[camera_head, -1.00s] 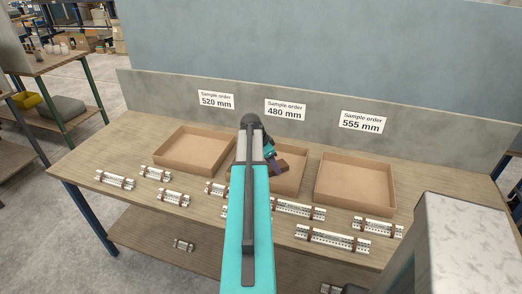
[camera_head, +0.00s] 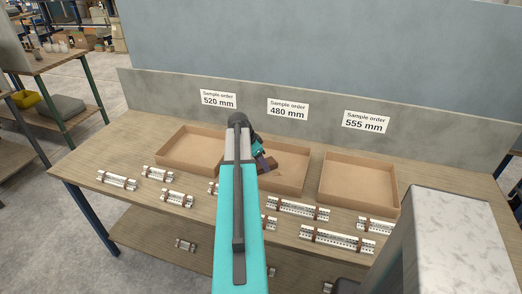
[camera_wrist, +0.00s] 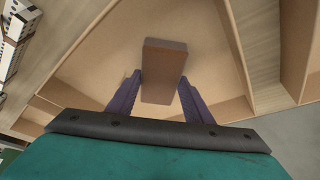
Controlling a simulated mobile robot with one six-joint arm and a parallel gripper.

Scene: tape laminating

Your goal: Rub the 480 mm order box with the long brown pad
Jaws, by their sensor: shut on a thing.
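The 480 mm order box (camera_head: 292,180) is the middle open cardboard tray on the bench, below the "480 mm" sign (camera_head: 287,109). My gripper (camera_head: 260,152) is over its left part, and my arm hides the left side of the box. My gripper is shut on the brown pad (camera_head: 267,165). In the wrist view, the pad (camera_wrist: 164,65) sits between the two purple fingers (camera_wrist: 160,88) and reaches out past their tips. The box floor (camera_wrist: 100,60) lies behind it. I cannot tell whether the pad touches the floor.
The 520 mm box (camera_head: 190,152) stands to the left and the 555 mm box (camera_head: 358,183) to the right. Several slotted metal rails with brown bands, such as one long rail (camera_head: 298,209), lie along the bench front. A grey wall panel (camera_head: 420,135) rises behind.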

